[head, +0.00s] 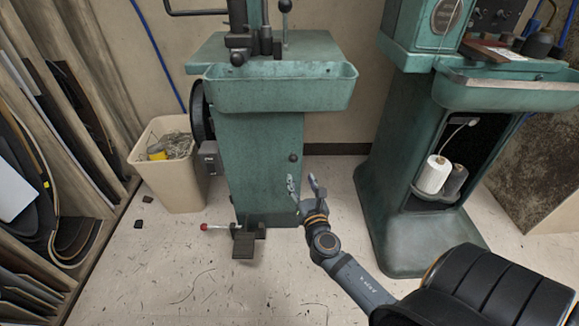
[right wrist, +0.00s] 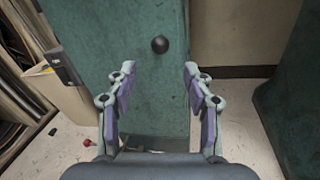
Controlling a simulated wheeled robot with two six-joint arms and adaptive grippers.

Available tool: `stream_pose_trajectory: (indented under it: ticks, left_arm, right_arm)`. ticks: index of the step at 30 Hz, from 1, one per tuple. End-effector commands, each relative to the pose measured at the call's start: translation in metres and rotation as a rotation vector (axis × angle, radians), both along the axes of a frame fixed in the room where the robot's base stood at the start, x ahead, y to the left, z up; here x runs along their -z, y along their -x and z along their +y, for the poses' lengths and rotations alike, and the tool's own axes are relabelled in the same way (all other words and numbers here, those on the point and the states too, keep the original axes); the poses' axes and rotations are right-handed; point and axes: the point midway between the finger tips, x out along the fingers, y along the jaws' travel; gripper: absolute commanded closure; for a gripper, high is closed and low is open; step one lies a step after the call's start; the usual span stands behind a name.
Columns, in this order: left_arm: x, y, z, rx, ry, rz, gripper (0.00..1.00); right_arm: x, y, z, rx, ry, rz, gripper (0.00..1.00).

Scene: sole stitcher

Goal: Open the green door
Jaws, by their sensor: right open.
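The green door (head: 255,165) appears to be the front panel of the left machine's pedestal, and it looks closed. It also fills the middle of the right wrist view (right wrist: 150,95). A round black knob (head: 293,158) sits near its right edge. In the right wrist view the knob (right wrist: 160,44) shows just beyond and between the fingertips. My right gripper (head: 303,185) is open and empty, below the knob and in front of the panel's lower right. In its own view the two fingers (right wrist: 159,72) are spread apart. My left gripper is not in view.
A second green machine (head: 395,190) stands to the right, with a white thread spool (head: 433,175) in its open recess. A bin (head: 175,185) stands left of the pedestal. A foot pedal (head: 243,246) and red-tipped lever (head: 204,227) sit low in front. A tray (head: 280,95) juts out above.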

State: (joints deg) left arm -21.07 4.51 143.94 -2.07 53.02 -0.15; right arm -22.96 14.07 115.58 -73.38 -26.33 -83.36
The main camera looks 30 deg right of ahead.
Motion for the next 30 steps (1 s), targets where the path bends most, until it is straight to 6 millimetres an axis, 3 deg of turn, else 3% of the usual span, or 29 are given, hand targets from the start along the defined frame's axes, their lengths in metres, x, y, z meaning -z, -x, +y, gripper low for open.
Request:
stream_pose_trajectory:
  ticks: [9,13,25,30]
  left_arm:
    - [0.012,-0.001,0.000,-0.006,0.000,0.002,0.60]
    - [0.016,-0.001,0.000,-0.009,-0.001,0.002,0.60]
    - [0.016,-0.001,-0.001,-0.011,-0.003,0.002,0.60]
    - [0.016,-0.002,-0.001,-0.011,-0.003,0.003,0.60]
  right_arm:
    - [0.001,-0.062,-0.023,0.001,-0.003,-0.003,0.48]
    - [0.002,-0.080,-0.030,0.001,-0.004,-0.001,0.48]
    - [0.000,-0.090,-0.033,0.000,-0.004,0.000,0.48]
    - [0.000,-0.090,-0.033,0.000,-0.004,0.000,0.71]
